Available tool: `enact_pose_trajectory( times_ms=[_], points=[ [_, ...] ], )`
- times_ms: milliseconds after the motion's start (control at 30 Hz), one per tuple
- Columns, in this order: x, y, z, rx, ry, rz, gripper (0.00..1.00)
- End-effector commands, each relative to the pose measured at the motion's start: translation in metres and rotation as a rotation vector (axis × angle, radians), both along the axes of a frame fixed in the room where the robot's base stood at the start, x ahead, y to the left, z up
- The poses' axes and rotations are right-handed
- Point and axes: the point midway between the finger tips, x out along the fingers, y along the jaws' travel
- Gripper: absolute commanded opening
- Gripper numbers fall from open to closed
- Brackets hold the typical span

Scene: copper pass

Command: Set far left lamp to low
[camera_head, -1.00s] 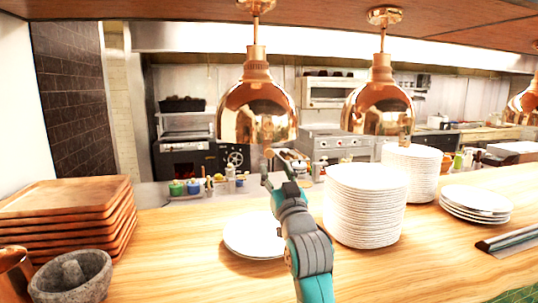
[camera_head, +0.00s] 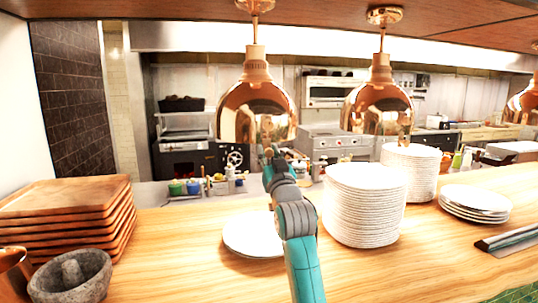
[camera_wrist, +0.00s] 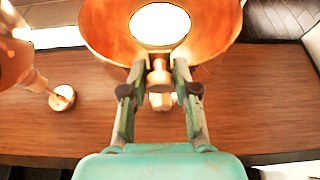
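The far left lamp (camera_head: 257,108) is a copper dome hanging from a rod at the left of the head view. In the wrist view the same lamp (camera_wrist: 215,35) fills the top, with a bright lit bulb inside. My gripper (camera_head: 270,152) is just below its rim in the head view. I cannot tell whether the fingers touch the lamp.
A second copper lamp (camera_head: 378,106) hangs to the right, a third (camera_head: 524,106) at the right edge. Below are a plate (camera_head: 252,236), a tall plate stack (camera_head: 365,205), wooden trays (camera_head: 65,200) and a stone mortar (camera_head: 72,278). The wooden ceiling is close above the lamps.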

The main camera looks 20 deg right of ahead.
Motion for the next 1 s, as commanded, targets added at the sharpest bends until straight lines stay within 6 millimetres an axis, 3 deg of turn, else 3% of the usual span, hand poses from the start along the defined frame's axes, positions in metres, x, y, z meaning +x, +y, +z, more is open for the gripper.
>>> enact_pose_trajectory(
  times_ms=[33,100,333,700,1000],
  points=[
    [0.0,0.0,0.0,0.0,0.0,0.0,0.09],
    [0.0,0.0,0.0,0.0,0.0,0.0,0.0],
    [0.0,0.0,-0.005,0.0,0.002,0.0,0.0],
    [0.001,0.0,-0.077,0.0,0.007,0.0,0.0],
    [0.0,0.0,-0.088,0.0,0.006,0.0,0.0]
  ],
)
